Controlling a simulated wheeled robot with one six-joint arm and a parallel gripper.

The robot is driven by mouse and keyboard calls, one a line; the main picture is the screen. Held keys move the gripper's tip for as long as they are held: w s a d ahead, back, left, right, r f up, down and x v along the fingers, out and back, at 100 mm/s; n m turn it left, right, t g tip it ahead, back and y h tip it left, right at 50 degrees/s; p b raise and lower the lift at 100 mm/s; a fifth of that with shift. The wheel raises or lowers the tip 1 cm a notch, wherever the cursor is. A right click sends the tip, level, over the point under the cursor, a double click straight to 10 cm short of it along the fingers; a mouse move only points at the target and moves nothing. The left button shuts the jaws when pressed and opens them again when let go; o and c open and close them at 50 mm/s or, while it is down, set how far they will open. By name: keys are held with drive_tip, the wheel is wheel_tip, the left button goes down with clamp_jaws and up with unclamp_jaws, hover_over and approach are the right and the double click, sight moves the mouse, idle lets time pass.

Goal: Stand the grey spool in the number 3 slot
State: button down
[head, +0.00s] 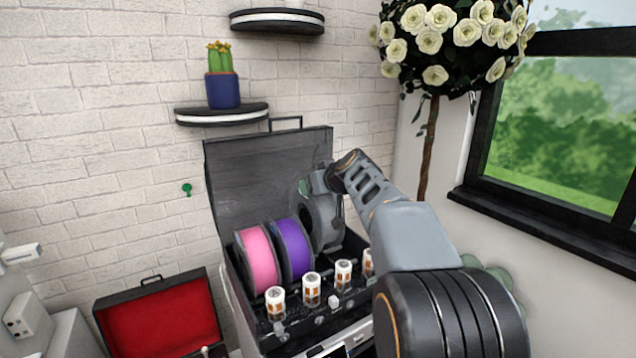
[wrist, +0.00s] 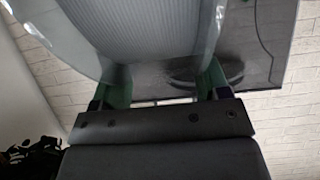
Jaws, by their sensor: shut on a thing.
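The grey spool (head: 316,216) stands upright in the head view, to the right of the purple spool (head: 297,248), over or in the open black case (head: 236,182). My gripper (head: 318,180) is shut on the upper part of the grey spool. In the wrist view the grey spool (wrist: 140,30) fills the top, between the two green fingers of my gripper (wrist: 160,85). The pink spool (head: 259,258) stands left of the purple one. White-and-orange labelled posts (head: 311,290) stand in front of the spools. I cannot read their numbers or tell whether the grey spool's bottom touches the slot.
The case's raised lid stands behind the spools. A red-lined open box (head: 165,322) lies at lower left. Wall shelves (head: 222,115) with a cactus (head: 221,78) are above. A rose tree (head: 432,150) and a window (head: 560,130) are at right.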

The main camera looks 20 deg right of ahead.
drive_tip(key=shift+f+b, duration=3.2)
drive_tip(key=shift+b, duration=0.05)
drive_tip(key=shift+f+b, duration=0.4)
drive_tip(key=shift+b, duration=0.25)
drive_tip(key=shift+c, duration=1.9)
unclamp_jaws()
drive_tip(key=o, duration=0.4)
drive_tip(key=shift+f, duration=0.1)
drive_tip(key=shift+c, duration=0.2)
drive_tip(key=shift+f, duration=0.2)
drive_tip(key=b+v, duration=0.1)
drive_tip(key=v, duration=1.3)
drive_tip(key=shift+b, duration=0.35)
drive_tip(key=shift+r, duration=0.1)
